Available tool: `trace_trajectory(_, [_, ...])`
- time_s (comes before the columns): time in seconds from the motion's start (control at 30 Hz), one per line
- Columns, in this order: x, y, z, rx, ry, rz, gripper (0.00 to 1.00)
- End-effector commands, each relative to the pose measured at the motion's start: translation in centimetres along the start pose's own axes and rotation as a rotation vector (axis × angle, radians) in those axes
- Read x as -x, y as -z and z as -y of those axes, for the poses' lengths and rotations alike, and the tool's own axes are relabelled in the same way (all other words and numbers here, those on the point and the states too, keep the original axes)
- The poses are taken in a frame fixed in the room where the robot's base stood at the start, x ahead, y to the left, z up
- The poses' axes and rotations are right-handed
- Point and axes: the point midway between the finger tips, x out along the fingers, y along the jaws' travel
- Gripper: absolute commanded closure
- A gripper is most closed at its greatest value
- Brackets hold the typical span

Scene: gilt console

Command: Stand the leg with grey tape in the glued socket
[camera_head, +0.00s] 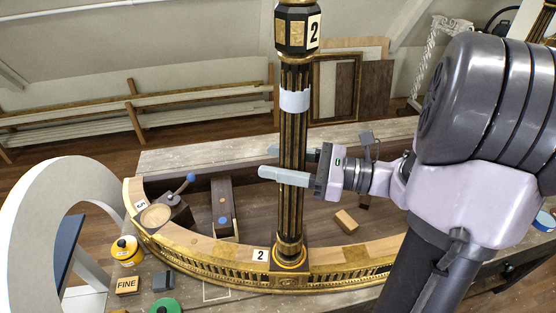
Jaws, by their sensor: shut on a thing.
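The leg with grey tape (292,205) is a tall, fluted black and gilt column, upright in the head view. A pale grey tape band (295,100) wraps its upper part, and a block above it carries a "2" label. My gripper (288,164) is shut on the leg at mid-height, coming from the right. The leg's foot is at a gold-ringed dark block (289,264) on the curved gilt rail, beside a "2" label (260,254). I cannot tell whether the foot is fully seated, and any glue there is hidden.
A round pale socket (155,216) sits at the rail's left end, near a blue-knobbed lever (182,186). A dark wooden block (223,207) and a small wooden block (346,221) lie inside the curve. A yellow jar (126,250) and a "FINE" block (127,286) stand front left.

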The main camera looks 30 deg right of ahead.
Motion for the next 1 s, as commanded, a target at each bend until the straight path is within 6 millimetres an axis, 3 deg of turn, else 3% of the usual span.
trace_trajectory(0.27, [0.0, -0.1, 0.0, 0.000, 0.001, 0.001, 1.00])
trace_trajectory(0.3, [0.0, -0.1, 0.0, 0.000, 0.001, 0.001, 0.51])
trace_trajectory(0.43, [0.0, -0.1, 0.0, 0.000, 0.000, 0.001, 0.28])
trace_trajectory(0.87, [0.1, 0.0, 0.0, 0.000, 0.000, -0.001, 0.28])
trace_trajectory(1.0, [1.6, 0.0, 0.1, 0.001, 0.003, 0.000, 0.28])
